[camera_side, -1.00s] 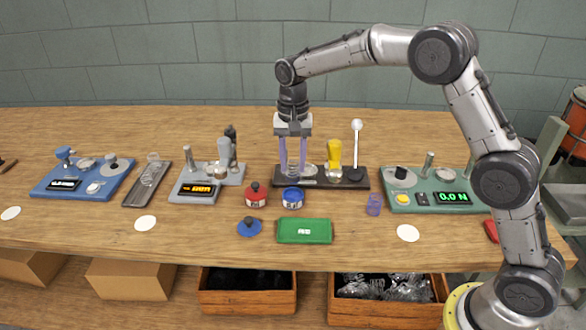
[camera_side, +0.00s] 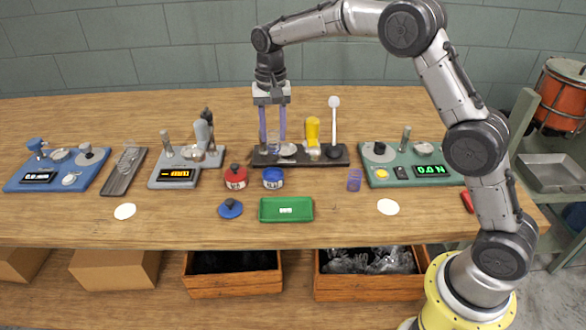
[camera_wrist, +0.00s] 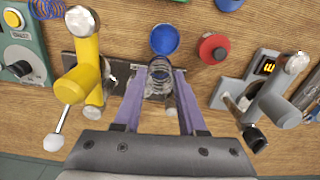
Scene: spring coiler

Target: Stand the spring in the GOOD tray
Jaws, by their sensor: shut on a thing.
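A pale wire spring (camera_wrist: 160,78) stands between the tips of my gripper (camera_wrist: 160,74) in the wrist view. In the side view my gripper (camera_side: 273,143) points straight down at the left end of the dark coiler base (camera_side: 331,160), shut on the spring (camera_side: 274,144). I cannot tell whether the spring touches the base. The green tray (camera_side: 264,217) lies nearer the table's front edge, below my gripper in the picture; its small white label is too small to read. It looks empty.
A yellow-handled lever (camera_side: 313,130) and a white-knobbed lever (camera_side: 334,115) stand right of my gripper. A red pot (camera_side: 235,178) and a blue pot (camera_side: 272,179) stand between coiler and tray. A blue-purple coil (camera_side: 355,179) stands to the right.

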